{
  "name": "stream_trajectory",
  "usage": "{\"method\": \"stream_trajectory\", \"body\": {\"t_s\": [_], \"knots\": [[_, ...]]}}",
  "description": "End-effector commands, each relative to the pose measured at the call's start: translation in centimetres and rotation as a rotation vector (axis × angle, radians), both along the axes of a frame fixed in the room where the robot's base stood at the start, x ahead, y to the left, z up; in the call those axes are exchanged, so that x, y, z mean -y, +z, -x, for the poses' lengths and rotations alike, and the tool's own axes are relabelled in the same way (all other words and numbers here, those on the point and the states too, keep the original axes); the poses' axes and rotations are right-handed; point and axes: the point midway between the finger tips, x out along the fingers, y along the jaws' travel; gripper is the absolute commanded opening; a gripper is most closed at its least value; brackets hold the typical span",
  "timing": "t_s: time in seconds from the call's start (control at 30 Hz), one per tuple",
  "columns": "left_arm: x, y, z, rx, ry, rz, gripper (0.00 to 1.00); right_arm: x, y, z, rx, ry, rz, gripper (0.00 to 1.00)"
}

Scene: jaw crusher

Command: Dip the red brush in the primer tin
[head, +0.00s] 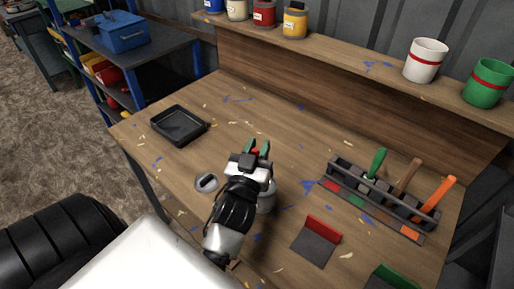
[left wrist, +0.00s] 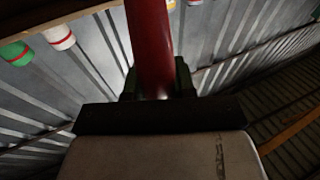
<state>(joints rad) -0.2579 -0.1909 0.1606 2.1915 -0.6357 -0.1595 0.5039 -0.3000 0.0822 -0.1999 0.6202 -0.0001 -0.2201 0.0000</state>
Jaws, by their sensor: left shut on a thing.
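My left gripper (head: 257,150) is over the middle of the wooden workbench, shut on the red brush. The red brush handle (left wrist: 150,45) stands between the dark fingers in the left wrist view; only a bit of red shows in the head view. A light grey tin (head: 268,201), likely the primer tin, stands just beside and partly behind my left gripper and arm. The brush's bristles are hidden, so I cannot tell whether they are in the tin. My right gripper is not in view.
A brush rack (head: 376,205) with green, brown and orange handles stands at right. A black tray (head: 178,125) lies at back left. A round grey piece (head: 206,183) lies left of my arm. A red-edged scraper-like plate (head: 317,243) lies in front. Paint tins line the shelf (head: 350,55).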

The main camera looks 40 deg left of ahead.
Motion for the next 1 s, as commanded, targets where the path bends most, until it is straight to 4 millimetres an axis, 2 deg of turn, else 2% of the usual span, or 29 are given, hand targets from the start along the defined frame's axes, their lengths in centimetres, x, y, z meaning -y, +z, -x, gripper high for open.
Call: {"method": "stream_trajectory", "body": {"t_s": [0.03, 0.53, 1.0], "knots": [[0.2, 0.4, -0.1, 0.014, 0.017, 0.048, 0.01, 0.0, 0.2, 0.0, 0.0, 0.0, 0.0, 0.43], [-0.1, 0.5, 0.0, 0.016, 0.016, 0.049, 0.01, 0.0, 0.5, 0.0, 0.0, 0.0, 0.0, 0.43], [0.0, 3.8, 0.8, 0.01, 0.014, 0.05, 0.01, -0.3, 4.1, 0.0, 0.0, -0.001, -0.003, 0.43]]}}
